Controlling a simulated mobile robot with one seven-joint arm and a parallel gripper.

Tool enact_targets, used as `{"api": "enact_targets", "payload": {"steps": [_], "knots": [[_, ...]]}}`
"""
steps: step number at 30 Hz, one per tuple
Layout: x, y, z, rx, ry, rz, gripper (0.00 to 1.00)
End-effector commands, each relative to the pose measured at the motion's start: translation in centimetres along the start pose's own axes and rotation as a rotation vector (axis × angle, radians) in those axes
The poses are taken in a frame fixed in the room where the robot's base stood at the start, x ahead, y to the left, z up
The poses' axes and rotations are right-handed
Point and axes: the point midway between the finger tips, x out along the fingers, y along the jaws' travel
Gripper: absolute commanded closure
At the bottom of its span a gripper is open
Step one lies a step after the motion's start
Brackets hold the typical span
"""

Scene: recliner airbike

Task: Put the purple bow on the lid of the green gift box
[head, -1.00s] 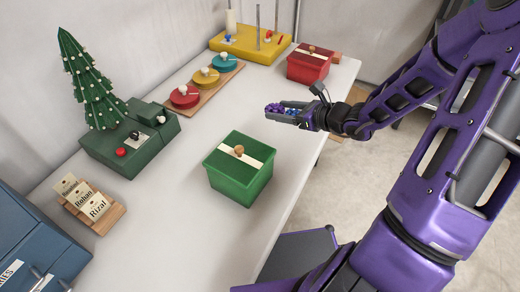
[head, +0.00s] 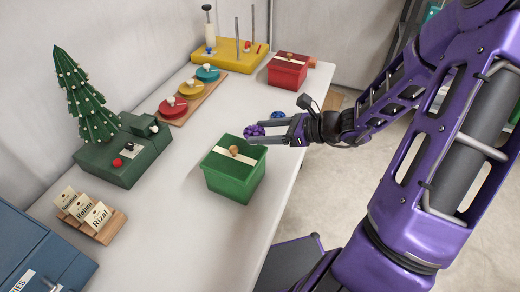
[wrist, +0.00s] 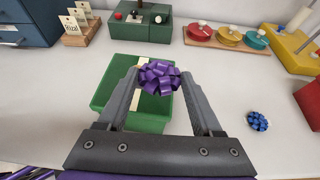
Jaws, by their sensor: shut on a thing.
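The green gift box (head: 236,180) stands on the white table, with a cream band and a small round wooden knob (head: 233,150) on its lid. My gripper (head: 257,134) is shut on the purple bow (head: 253,130), which sits between its fingertips just behind and right of the box. In the wrist view the purple bow (wrist: 159,76) is between the two fingers and overlaps the upper right of the green lid (wrist: 108,88). It looks held above the table; its exact height over the lid cannot be told. The bow and fingers hide the knob in the wrist view.
A blue bow (head: 278,114) lies on the table behind my gripper; it also shows in the wrist view (wrist: 258,121). A red gift box (head: 288,70) stands farther back. A dark green base with a tree (head: 86,98) and a card holder (head: 97,227) are left.

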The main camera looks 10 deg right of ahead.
Motion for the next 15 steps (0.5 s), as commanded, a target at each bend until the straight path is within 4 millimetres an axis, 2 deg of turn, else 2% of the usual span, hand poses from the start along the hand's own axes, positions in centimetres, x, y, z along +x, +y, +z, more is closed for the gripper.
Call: {"api": "enact_targets", "payload": {"steps": [1, 8, 12, 15], "knots": [[0.4, 0.0, -0.8, 0.003, -0.002, 0.001, 0.84], [1.1, 0.0, -2.5, 0.002, -0.001, 0.000, 0.84], [1.9, 0.0, -4.5, 0.004, -0.001, -0.001, 0.84], [2.1, 0.0, -4.9, 0.000, -0.001, -0.001, 0.84]]}}
